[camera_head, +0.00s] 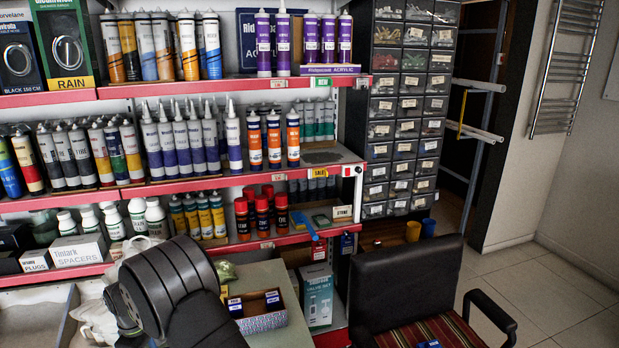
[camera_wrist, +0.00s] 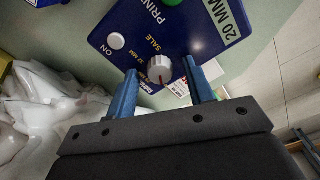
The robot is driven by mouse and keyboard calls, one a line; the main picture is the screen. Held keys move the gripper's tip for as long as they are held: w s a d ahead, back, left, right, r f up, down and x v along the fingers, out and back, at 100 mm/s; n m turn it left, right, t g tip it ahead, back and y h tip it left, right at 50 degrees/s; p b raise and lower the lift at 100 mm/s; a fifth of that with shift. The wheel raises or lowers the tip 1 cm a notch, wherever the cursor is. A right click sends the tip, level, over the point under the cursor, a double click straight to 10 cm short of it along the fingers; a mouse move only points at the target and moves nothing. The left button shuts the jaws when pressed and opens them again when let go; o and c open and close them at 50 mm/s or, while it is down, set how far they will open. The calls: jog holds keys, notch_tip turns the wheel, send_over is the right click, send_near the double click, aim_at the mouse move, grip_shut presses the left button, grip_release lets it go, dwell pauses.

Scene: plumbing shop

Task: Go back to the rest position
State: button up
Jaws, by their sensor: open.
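My gripper (camera_wrist: 160,70) shows in the wrist view with its two blue fingers apart and nothing held. Beyond the fingertips is a dark blue panel (camera_wrist: 120,38) with printed words, a white ON button (camera_wrist: 116,40), a green button (camera_wrist: 172,3) and a silver knob (camera_wrist: 160,69). The knob appears between the fingertips in the picture; I cannot tell how far it is from them. In the head view my dark arm covers the lower left, and my fingers and the panel are hidden.
Shelves of cartridges and bottles (camera_head: 188,178) stand behind my arm. An open box (camera_head: 262,323) sits on the table (camera_head: 284,336) right of it. A black chair (camera_head: 405,288) stands further right. White plastic bags (camera_wrist: 35,110) lie left of the panel. Floor at the right is clear.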

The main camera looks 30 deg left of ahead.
jog(key=m, duration=1.1)
jog(key=shift+m, duration=0.4)
